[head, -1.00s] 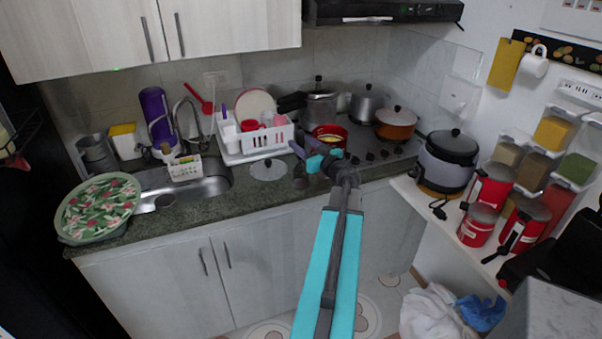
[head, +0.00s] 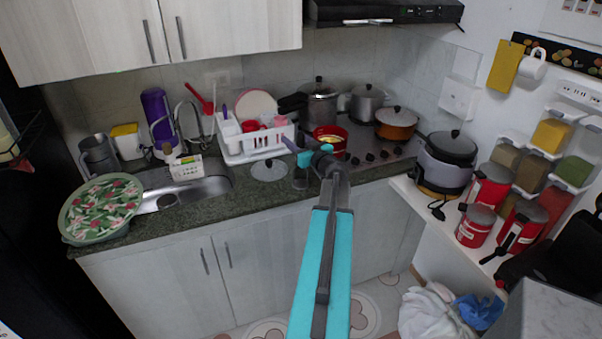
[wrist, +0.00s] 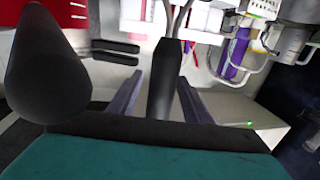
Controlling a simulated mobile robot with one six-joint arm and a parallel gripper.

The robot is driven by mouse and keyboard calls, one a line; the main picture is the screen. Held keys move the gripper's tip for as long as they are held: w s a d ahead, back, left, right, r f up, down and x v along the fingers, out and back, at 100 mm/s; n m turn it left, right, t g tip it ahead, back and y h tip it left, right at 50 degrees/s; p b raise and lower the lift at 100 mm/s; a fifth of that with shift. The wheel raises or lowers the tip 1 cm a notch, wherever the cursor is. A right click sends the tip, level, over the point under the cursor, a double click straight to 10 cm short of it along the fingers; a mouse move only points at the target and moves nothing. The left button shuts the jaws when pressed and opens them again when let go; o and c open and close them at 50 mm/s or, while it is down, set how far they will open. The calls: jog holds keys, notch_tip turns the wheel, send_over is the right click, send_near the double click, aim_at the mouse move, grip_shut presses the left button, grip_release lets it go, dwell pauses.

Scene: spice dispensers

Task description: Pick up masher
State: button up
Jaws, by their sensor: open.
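The masher (wrist: 164,78) shows in the wrist view as a dark upright handle with two thin metal rods above it. My gripper (wrist: 157,94) is open, with one purple-grey finger on each side of the handle in that picture. Whether the fingers touch it or how deep it sits between them I cannot tell. In the head view my gripper (head: 295,150) is over the counter, in front of the white dish rack and left of the red pot. I cannot make out the masher in the head view.
A large dark rounded object (wrist: 45,65) is close on the left in the wrist view. On the counter are a glass lid (head: 269,170), a dish rack (head: 240,150), a red pot (head: 342,146) and a sink (head: 205,189).

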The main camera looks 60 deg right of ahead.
jog(key=shift+c, duration=0.3)
grip_shut()
dwell(0.3)
